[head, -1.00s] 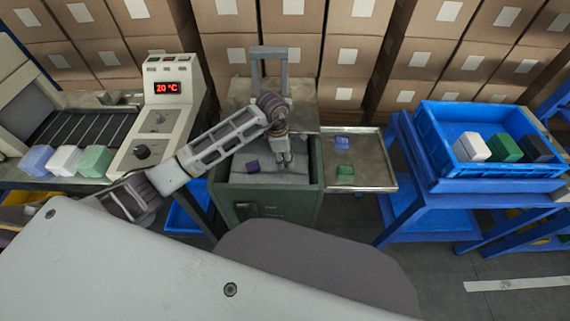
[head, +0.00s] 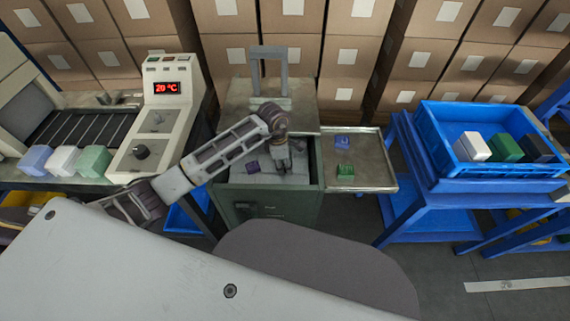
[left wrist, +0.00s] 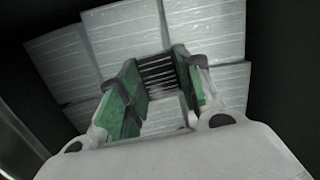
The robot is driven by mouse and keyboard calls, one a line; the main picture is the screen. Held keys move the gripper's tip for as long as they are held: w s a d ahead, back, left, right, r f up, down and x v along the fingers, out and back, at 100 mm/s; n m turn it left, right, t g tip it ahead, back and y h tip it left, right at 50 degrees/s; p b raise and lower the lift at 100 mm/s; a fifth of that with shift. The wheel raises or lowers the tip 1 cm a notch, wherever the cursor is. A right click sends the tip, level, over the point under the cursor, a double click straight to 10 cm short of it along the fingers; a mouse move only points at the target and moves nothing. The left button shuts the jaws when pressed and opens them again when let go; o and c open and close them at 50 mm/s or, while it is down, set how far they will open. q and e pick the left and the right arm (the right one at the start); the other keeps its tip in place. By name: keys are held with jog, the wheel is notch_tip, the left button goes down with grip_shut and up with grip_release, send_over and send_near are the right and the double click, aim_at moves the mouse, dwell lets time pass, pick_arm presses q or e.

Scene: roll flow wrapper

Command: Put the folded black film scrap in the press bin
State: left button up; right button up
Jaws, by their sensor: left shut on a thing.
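My left gripper (head: 284,168) reaches down into the open top of the green press bin (head: 262,207). In the left wrist view the gripper (left wrist: 160,85) is shut on the folded black film scrap (left wrist: 156,70), which shows dark with pale stripes between the green-faced fingers. Pale grey, lined blocks (left wrist: 120,32) lie below the fingers, with dark walls around them. I cannot tell whether the scrap touches them. In the head view the black scrap cannot be made out. My right gripper is not in view.
Blue (head: 342,142) and green (head: 345,171) scraps lie on the metal side tray (head: 374,172). A grey upright frame (head: 254,72) stands behind the bin. A blue crate (head: 480,183) holds several blocks at right.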

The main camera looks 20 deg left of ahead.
pick_arm(q)
jog(key=shift+f, duration=0.15)
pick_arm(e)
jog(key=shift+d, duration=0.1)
pick_arm(q)
jog(key=o, duration=0.7)
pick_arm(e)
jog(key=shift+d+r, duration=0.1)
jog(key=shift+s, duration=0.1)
pick_arm(q)
jog(key=shift+r, duration=0.35)
jog(key=shift+s+a+r+p, duration=0.15)
jog(key=shift+a+r, duration=0.15)
jog(key=shift+r, duration=1.6)
jog(key=shift+a+r+p, duration=0.2)
jog(key=shift+a+r, duration=0.05)
jog(key=shift+r, duration=1.7)
jog(key=shift+s+a+r+p, duration=0.15)
jog(key=shift+a+r, duration=0.15)
jog(key=shift+r, duration=1.6)
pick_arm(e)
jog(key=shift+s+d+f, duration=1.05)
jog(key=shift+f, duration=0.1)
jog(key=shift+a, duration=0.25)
